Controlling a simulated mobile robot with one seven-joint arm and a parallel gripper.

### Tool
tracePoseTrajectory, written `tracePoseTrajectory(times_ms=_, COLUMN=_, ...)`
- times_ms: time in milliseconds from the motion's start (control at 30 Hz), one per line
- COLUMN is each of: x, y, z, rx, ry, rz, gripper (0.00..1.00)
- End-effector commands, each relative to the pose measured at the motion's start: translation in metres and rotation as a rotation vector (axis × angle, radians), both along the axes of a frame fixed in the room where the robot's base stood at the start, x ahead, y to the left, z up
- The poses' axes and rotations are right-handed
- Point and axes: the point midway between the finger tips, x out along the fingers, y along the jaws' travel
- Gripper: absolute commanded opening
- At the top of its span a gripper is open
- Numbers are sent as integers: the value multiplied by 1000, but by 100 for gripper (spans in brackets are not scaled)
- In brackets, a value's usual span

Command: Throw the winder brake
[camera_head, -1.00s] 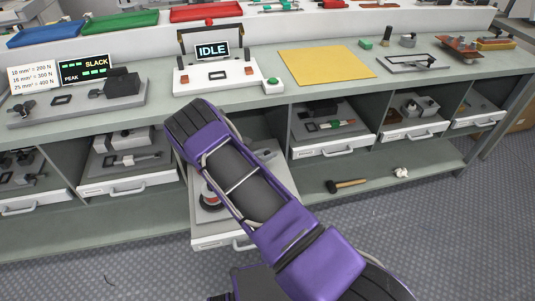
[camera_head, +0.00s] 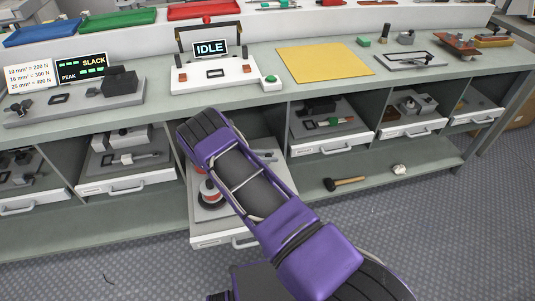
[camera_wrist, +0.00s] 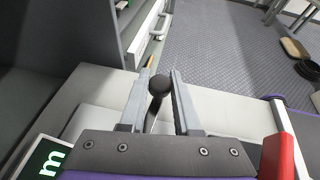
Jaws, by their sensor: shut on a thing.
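The winder brake shows in the wrist view as a lever with a round black knob (camera_wrist: 159,85) on a thin dark stem. My gripper (camera_wrist: 158,80) has one grey finger on each side of the knob and stem, and is shut on the lever. In the head view my purple arm hides the gripper and the lever. The pulled-out drawer (camera_head: 213,238) there holds a grey unit with a red and black spool (camera_head: 209,193), partly behind my arm.
A green-lit display (camera_wrist: 45,162) and a red part (camera_wrist: 284,155) flank my gripper in the wrist view. The bench (camera_head: 150,112) stands above the drawer bays. A hammer (camera_head: 345,184) lies on the lower shelf. The floor (camera_head: 425,225) at right is clear.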

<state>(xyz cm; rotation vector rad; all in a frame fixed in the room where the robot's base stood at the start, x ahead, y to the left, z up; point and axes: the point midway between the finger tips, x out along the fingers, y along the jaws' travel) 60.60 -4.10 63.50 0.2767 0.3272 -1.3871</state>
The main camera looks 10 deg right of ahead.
Motion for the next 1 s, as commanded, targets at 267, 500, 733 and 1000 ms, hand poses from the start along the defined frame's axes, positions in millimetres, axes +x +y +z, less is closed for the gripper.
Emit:
tracePoseTrajectory(times_ms=267, x=-13, y=3, z=-1, rx=1, ry=-1, rz=-260, gripper=0)
tracePoseTrajectory(times_ms=500, x=-21, y=7, z=-1, rx=0, ry=1, rz=-405, gripper=0)
tracePoseTrajectory(times_ms=733, x=-25, y=10, z=0, rx=-1, ry=0, rz=-488, gripper=0)
tracePoseTrajectory(times_ms=1000, x=-28, y=11, z=0, rx=-2, ry=0, rz=-546, gripper=0)
